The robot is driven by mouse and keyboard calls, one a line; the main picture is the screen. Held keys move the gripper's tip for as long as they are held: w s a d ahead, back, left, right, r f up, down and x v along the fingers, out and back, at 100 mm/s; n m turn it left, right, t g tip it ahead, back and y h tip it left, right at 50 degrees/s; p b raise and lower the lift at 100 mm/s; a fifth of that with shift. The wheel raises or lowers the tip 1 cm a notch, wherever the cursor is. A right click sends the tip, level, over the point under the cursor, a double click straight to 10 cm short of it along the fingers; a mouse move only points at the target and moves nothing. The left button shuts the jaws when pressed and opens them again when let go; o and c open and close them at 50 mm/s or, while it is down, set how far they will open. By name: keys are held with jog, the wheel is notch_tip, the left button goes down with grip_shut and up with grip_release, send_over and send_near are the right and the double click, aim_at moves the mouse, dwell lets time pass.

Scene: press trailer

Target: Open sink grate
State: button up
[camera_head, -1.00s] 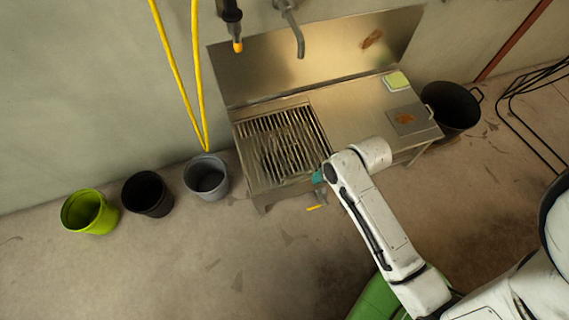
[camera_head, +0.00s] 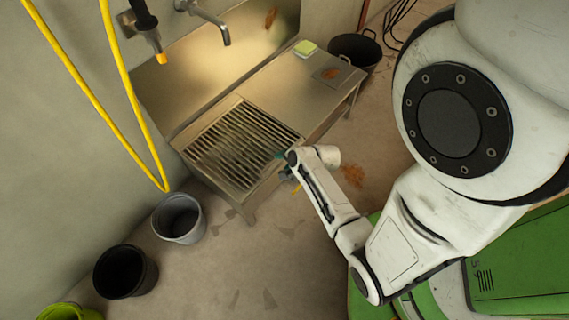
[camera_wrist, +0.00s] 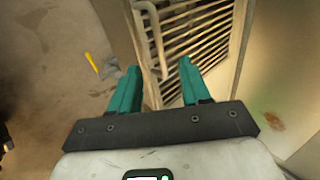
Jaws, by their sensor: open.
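The sink grate (camera_head: 240,143), a panel of parallel metal bars, lies flat over the basin of the metal sink unit (camera_head: 285,92). It also shows in the wrist view (camera_wrist: 203,38), ahead of my gripper. A bent metal bar, which looks like a handle (camera_wrist: 150,40), runs along the grate's near left edge. My gripper (camera_wrist: 155,82) has two teal fingers spread apart with nothing held between them. In the head view my gripper (camera_head: 283,166) is at the grate's front right edge, mostly hidden by my own arm. I cannot tell whether the fingers touch the grate.
A grey bucket (camera_head: 179,219), a black bucket (camera_head: 125,271) and a lime-green bucket (camera_head: 69,312) stand left of the sink. A dark bin (camera_head: 355,53) stands beyond it. A yellow hose (camera_head: 93,110) hangs at the left. A sponge (camera_head: 306,47) lies on the counter.

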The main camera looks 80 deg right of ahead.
aim_at(273, 161)
jog(key=shift+b+x, duration=3.55)
jog(key=shift+x, duration=1.2)
grip_shut()
